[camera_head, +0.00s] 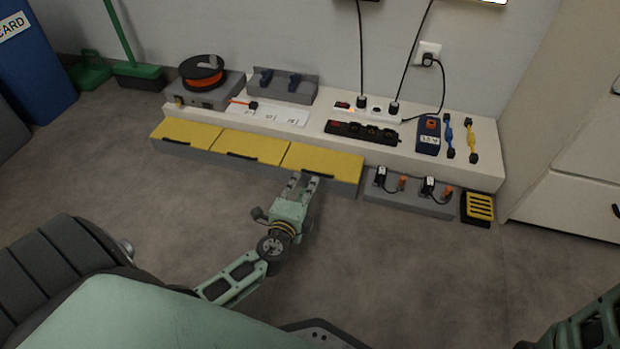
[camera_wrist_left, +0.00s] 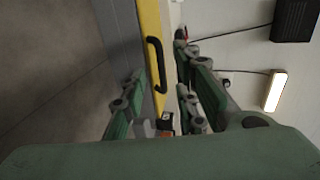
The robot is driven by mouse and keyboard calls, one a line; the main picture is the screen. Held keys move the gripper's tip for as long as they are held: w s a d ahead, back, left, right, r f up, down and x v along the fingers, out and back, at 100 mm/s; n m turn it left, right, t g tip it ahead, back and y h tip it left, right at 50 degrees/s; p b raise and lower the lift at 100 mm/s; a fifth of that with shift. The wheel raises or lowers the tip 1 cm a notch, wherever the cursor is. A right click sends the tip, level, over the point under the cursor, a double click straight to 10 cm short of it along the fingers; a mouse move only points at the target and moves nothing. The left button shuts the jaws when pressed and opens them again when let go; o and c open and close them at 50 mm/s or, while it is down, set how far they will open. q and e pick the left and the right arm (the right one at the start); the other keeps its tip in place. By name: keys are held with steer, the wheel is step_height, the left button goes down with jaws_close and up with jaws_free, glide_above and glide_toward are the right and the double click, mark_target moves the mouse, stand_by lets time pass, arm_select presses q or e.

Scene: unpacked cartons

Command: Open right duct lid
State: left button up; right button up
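Three yellow duct lids lie in a row along the front of the low bench, all flat and closed. The right duct lid (camera_head: 325,160) has a dark handle at its front edge, near my left gripper's fingers. My left gripper (camera_head: 302,179) is in front of this lid, its two fingers apart and pointing at it. In the left wrist view a yellow lid (camera_wrist_left: 149,18) with a black handle (camera_wrist_left: 156,65) shows between the open fingers (camera_wrist_left: 163,95). I cannot tell whether the fingers touch the handle. My right gripper is not in view.
The middle duct lid (camera_head: 252,146) and left duct lid (camera_head: 187,133) sit to the left. A grey tray with plugs (camera_head: 409,193) and a small yellow-slatted box (camera_head: 479,207) are to the right. Power strips (camera_head: 361,132) lie on the bench (camera_head: 470,165). The floor in front is clear.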

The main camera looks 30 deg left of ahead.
arm_select(q)
steer(key=shift+b+x, duration=0.75)
steer(key=shift+x, duration=2.1)
steer(key=shift+c, duration=0.7)
jaws_close()
